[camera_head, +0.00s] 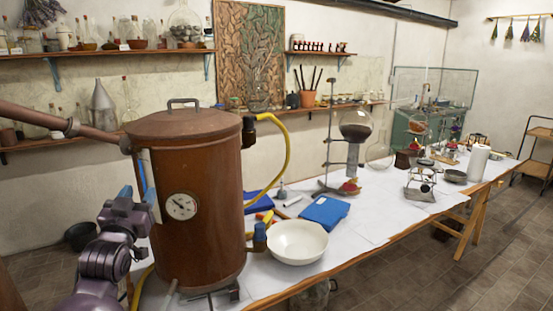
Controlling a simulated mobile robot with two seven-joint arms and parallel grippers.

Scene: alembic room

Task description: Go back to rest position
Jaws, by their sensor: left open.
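My left arm, dark purple-grey, comes in at the lower left. Its gripper (137,196) points up beside the left side of a large copper still (200,225). The gripper is open, and I see nothing held between its fingers. I cannot tell whether it touches the still. My right gripper is not in view.
The still, with a round gauge (181,206), stands at the near end of a long white-covered table (365,220). Tiled floor (490,255) is free at the right.

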